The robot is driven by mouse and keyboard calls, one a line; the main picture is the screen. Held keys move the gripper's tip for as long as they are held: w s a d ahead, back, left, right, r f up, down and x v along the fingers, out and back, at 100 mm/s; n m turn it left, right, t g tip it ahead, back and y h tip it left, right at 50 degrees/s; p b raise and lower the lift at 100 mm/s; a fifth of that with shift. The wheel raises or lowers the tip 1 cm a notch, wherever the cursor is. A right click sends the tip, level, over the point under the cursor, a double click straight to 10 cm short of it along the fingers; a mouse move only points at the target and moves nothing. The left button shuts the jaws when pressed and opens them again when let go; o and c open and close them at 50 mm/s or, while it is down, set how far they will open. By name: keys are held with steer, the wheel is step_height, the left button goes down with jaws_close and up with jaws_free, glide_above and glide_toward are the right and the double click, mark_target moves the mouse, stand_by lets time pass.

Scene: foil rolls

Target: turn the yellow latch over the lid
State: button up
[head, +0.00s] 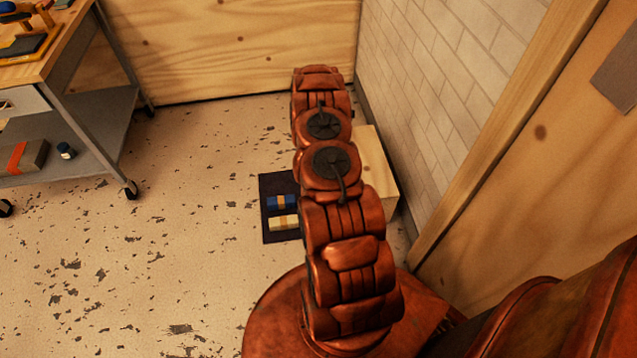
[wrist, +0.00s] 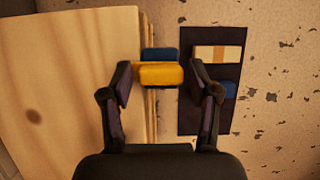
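The yellow latch (wrist: 158,75) shows in the wrist view as a rounded bar at the right edge of the pale wooden box (wrist: 75,85). A blue piece (wrist: 160,54) lies right behind it. My gripper (wrist: 162,80) is open, with one finger on each side of the latch and a small gap on both sides. I cannot tell how far above or below the latch the fingertips are. In the head view the wooden box (head: 372,160) is partly behind my arm, and the latch and gripper are hidden.
A dark mat (wrist: 195,118) lies on the floor right of the box, with a cream block (wrist: 218,53) and a blue block (wrist: 230,90) on it. A wheeled workbench (head: 75,120) stands at the left. A brick wall (head: 440,90) runs close on the right. The left floor is open.

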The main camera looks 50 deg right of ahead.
steer(key=shift+o, duration=0.7)
steer(key=v, duration=1.2)
